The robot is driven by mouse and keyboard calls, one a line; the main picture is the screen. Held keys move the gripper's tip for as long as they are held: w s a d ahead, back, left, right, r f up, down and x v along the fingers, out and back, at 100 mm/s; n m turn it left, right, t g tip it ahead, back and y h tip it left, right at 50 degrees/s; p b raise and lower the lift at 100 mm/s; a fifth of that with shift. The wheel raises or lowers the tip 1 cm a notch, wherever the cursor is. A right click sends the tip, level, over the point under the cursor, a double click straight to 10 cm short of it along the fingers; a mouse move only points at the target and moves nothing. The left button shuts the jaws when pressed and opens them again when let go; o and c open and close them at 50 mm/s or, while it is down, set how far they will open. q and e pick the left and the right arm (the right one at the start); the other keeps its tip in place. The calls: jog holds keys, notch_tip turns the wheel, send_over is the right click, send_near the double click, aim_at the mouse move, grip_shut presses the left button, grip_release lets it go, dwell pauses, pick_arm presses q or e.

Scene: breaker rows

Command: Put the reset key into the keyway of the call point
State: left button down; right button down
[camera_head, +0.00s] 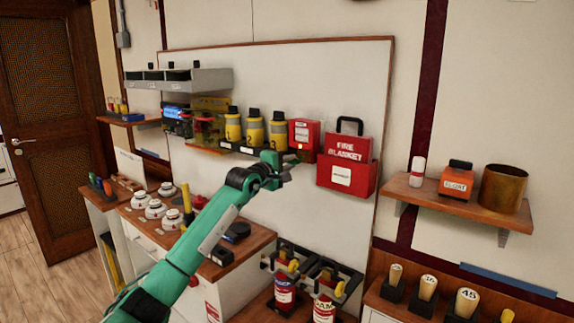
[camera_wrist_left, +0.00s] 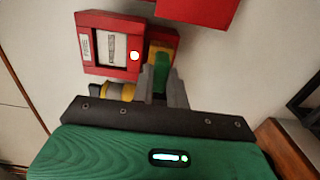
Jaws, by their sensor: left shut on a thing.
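The call point (camera_head: 304,133) is a red box with a white label, mounted on the white board right of the yellow torches. In the left wrist view the call point (camera_wrist_left: 93,68) shows at the upper left, with a bright white round spot low on its right side. My left gripper (camera_head: 287,166) is in front of the board, below the call point. Its fingers (camera_wrist_left: 163,80) are shut on a green piece, seemingly the reset key (camera_wrist_left: 161,70), just right of the call point and apart from its face. The key's tip and the keyway cannot be made out.
The red fire blanket holder (camera_head: 347,177) hangs close on the right. Yellow torches (camera_head: 255,130) stand on a narrow shelf at left. Fire extinguishers (camera_head: 284,290) stand below. A right-hand wooden shelf (camera_head: 440,205) holds several items. The board below the call point is bare.

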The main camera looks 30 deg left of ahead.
pick_arm(q)
jog(key=shift+w, duration=0.55)
pick_arm(e)
jog(key=shift+a, duration=0.1)
pick_arm(q)
jog(key=c, duration=1.3)
grip_release()
jog(key=shift+s+f+b, duration=0.15)
jog(key=shift+s+b, duration=0.15)
jog(key=shift+s, duration=0.15)
jog(key=s+a+b, duration=0.1)
jog(key=s+b, duration=0.3)
jog(key=s, duration=0.8)
jog(key=shift+s, duration=0.4)
pick_arm(e)
jog(key=w+f, duration=0.1)
jog(key=w, duration=0.5)
jog(key=shift+w+a+f+t, duration=0.3)
jog(key=shift+a, duration=0.1)
